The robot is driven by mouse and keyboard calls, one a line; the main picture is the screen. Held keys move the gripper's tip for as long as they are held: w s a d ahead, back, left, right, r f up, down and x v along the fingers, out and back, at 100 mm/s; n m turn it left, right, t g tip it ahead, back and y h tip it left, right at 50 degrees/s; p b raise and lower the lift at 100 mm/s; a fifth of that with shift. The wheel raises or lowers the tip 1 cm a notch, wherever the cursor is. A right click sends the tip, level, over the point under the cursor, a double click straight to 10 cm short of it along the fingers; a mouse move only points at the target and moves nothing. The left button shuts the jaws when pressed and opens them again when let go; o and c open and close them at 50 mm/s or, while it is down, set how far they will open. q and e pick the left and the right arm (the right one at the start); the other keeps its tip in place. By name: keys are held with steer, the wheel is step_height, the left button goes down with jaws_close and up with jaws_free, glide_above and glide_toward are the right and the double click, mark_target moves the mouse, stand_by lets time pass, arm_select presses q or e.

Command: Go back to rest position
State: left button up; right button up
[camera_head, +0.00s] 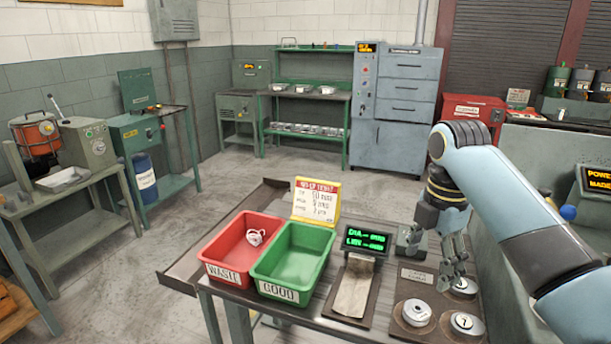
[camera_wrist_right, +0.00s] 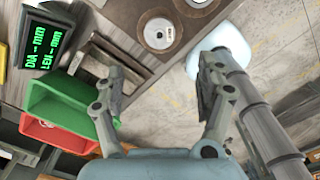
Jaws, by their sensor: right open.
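My right gripper (camera_head: 452,272) comes in from the right over the right end of the work table (camera_head: 222,293). Its fingers point down above the dark plate with metal discs. In the right wrist view my right gripper (camera_wrist_right: 160,95) has its two fingers wide apart with nothing between them. A disc (camera_wrist_right: 160,33) lies past the fingertips there. My left gripper shows in neither view.
A red WASTE bin (camera_head: 217,270) holds a small pale piece. A green GOOD bin (camera_head: 275,291) beside it looks empty. A gauge display (camera_head: 366,240), a yellow-framed sign (camera_head: 316,201) and several metal discs (camera_head: 416,312) share the table. Open floor (camera_head: 150,290) lies left.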

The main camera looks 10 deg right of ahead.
steer(key=s+a+f+m+t, duration=0.1)
steer(key=s+f+m, duration=0.4)
steer(key=s+m, duration=0.55)
steer(key=s+a+r+m+t, duration=0.1)
steer(key=s+r+m, duration=0.2)
steer(key=s+m, duration=0.35)
steer(key=s+a+r+m+t, duration=0.1)
steer(key=s+r+m+t, duration=0.15)
steer(key=s, duration=0.65)
step_height(320, 180, down, 37)
steer(key=s+d+g+b, duration=0.2)
steer(key=b, duration=0.8)
steer(key=s+f+g+b, duration=0.1)
steer(key=s+f+b, duration=0.3)
steer(key=s+f, duration=0.5)
steer(key=s+d+f+b, duration=0.1)
steer(key=s+f+b, duration=0.4)
steer(key=s+f, duration=0.4)
step_height(320, 180, down, 7)
steer(key=shift+s+d+r+m+g+h, duration=0.15)
steer(key=shift+s+r+m+g+h, duration=0.05)
steer(key=shift+m+g+h, duration=0.2)
